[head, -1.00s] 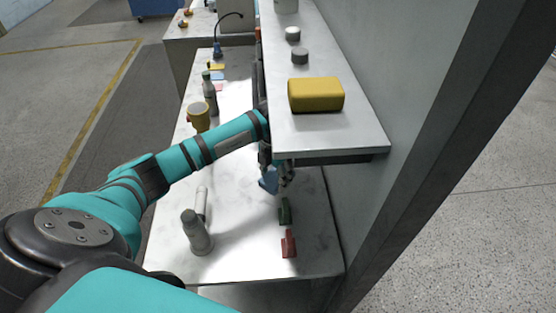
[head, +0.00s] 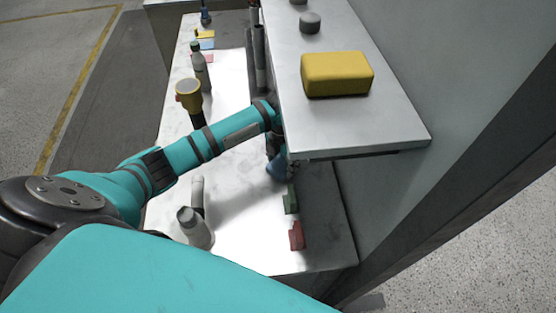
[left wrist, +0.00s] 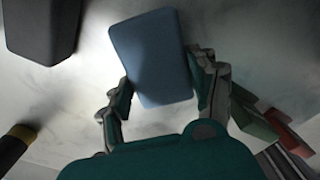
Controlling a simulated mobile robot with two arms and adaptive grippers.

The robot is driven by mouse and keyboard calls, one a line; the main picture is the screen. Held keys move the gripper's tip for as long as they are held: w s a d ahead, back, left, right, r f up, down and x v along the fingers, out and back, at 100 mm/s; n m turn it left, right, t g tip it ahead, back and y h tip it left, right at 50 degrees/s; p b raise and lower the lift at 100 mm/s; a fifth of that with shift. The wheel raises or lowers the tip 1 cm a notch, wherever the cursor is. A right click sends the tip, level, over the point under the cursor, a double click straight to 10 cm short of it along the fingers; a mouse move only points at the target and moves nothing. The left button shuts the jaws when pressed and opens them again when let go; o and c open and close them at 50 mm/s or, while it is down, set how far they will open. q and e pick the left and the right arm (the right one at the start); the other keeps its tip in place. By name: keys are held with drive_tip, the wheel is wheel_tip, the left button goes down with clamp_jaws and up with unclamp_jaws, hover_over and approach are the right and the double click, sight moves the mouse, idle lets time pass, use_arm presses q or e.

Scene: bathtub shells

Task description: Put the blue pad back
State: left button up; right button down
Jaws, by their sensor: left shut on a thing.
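The blue pad (left wrist: 152,58) is between the two fingers of my left gripper (left wrist: 163,85) in the left wrist view. The gripper is shut on it, and the pad appears slightly tilted. In the head view the blue pad (head: 277,168) shows below the shelf edge, above the lower worktop (head: 235,215). The left gripper (head: 277,155) is partly hidden there by the shelf. My right gripper is not in view.
A green block (head: 290,199) and a red block (head: 296,235) are near the worktop's right side. The upper shelf (head: 350,125) overhangs the worktop and carries a yellow sponge-like block (head: 337,74). A yellow-topped item (head: 188,92) stands at the left.

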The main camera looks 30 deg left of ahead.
sight(282, 166)
use_arm(q)
drive_tip(key=shift+s+d, duration=0.1)
drive_tip(key=shift+s, duration=0.15)
drive_tip(key=shift+s+d, duration=0.1)
drive_tip(key=shift+d, duration=0.1)
drive_tip(key=o, duration=0.8)
drive_tip(key=shift+d, duration=0.15)
drive_tip(key=shift+c, duration=0.2)
drive_tip(key=shift+o, duration=1)
drive_tip(key=shift+f, duration=0.1)
drive_tip(key=shift+o, duration=0.2)
drive_tip(key=shift+a, duration=0.2)
drive_tip(key=shift+d+r, duration=0.1)
drive_tip(key=shift+r, duration=0.15)
wheel_tip(282, 166, up, 7)
drive_tip(key=shift+f+b, duration=0.1)
drive_tip(key=shift+b, duration=0.95)
drive_tip(key=shift+r, duration=0.35)
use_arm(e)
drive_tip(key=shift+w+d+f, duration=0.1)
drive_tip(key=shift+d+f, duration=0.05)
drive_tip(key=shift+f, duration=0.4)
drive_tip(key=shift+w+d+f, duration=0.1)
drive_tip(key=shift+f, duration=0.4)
